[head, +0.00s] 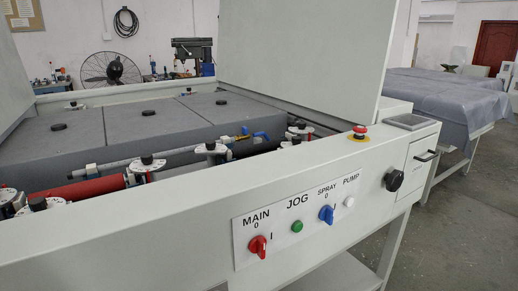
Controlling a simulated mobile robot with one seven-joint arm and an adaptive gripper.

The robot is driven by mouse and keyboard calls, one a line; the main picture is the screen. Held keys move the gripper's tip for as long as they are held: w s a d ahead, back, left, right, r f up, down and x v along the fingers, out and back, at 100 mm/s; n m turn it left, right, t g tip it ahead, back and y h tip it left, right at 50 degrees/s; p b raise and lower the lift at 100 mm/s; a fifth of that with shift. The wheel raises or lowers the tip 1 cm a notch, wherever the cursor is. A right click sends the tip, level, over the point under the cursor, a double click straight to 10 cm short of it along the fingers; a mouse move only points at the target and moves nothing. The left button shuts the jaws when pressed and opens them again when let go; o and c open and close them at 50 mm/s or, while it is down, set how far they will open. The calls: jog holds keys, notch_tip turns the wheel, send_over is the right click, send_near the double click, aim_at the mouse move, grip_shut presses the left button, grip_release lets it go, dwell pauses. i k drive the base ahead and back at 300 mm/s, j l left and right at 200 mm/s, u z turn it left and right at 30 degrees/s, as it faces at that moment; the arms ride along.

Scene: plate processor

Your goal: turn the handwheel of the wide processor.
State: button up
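The wide processor (140,233) fills most of the head view, a pale grey machine with its top open. A small round black handwheel (394,181) sits on its front face at the right, beside a panel with a black handle (424,157). Nothing covers the handwheel, and nothing touches it. My gripper is not in view.
A white control plate carries a red switch (258,245), a green button (297,226), a blue switch (326,214) and a white button (349,202). A red emergency button (359,131) stands on top. A covered table (440,92) is behind right; floor shows at right.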

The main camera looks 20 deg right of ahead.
aim_at(394, 180)
jog(key=k+l+z, duration=0.1)
jog(key=z, duration=0.35)
jog(key=k+l+z, duration=0.1)
jog(key=l+z, duration=0.15)
jog(key=z, duration=0.15)
jog(key=l+z, duration=0.2)
jog(key=z, duration=0.25)
jog(key=i+j, duration=0.1)
jog(key=j, duration=0.2)
jog(key=i+j, duration=0.15)
jog(key=j, duration=0.15)
